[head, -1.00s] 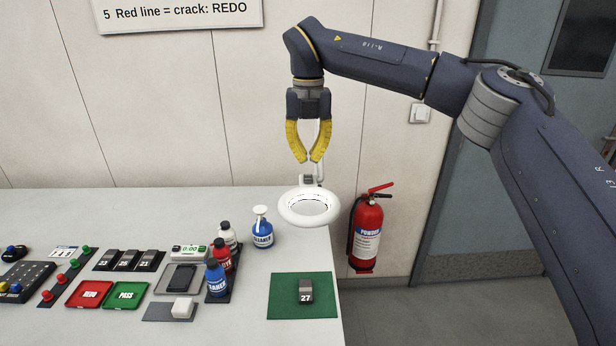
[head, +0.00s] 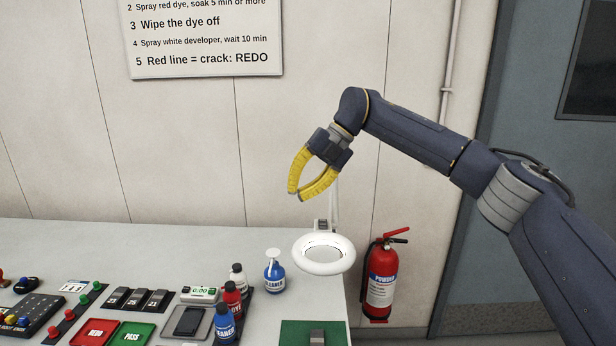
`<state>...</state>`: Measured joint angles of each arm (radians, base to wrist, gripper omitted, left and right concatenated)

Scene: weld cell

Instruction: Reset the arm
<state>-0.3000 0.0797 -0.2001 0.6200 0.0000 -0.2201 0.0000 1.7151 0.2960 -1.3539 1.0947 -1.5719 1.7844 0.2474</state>
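My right gripper (head: 297,194) has yellow curved fingers. It hangs in the air in front of the wall, above the white ring lamp (head: 324,270) and a little to its left. Its fingers tilt down to the left, with a gap between the tips and nothing in it. My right arm comes in from the right edge, bent at a raised wrist. My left gripper is not in view.
The bench (head: 200,240) holds a blue spray bottle (head: 275,275), several small bottles, red and green trays, and a green mat (head: 295,334) with a grey block (head: 317,337). A fire extinguisher (head: 381,285) stands right of the bench. A sign (head: 205,45) hangs on the wall.

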